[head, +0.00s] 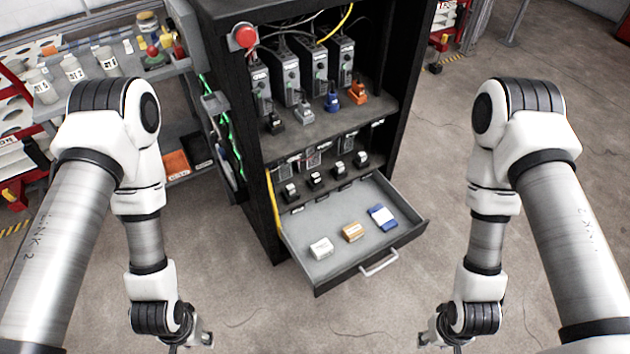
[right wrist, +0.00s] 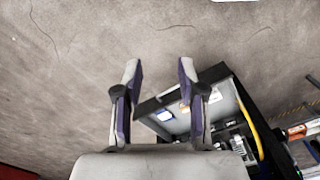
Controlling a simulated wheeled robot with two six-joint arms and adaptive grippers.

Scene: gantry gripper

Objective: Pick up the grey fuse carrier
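A grey block-like piece (head: 304,112) stands on the cabinet's upper shelf, between a black piece (head: 275,122) and a blue piece (head: 332,102). An orange piece (head: 358,93) is at the right of this row. In the open drawer (head: 345,203) lie a whitish block (head: 321,248), an orange-brown block (head: 352,232) and a blue block (head: 382,217). Which one is the grey fuse carrier I cannot tell for sure. My right gripper (right wrist: 160,72) is open and empty, away from the cabinet. My left gripper (head: 203,341) is low at the bottom edge, its fingers barely visible.
The dark cabinet (head: 222,45) holds several grey modules at the top and small black pieces on a lower shelf. The drawer handle (head: 380,264) sticks out in front. A cluttered grey bench (head: 115,68) stands at left. The floor in front and right is clear.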

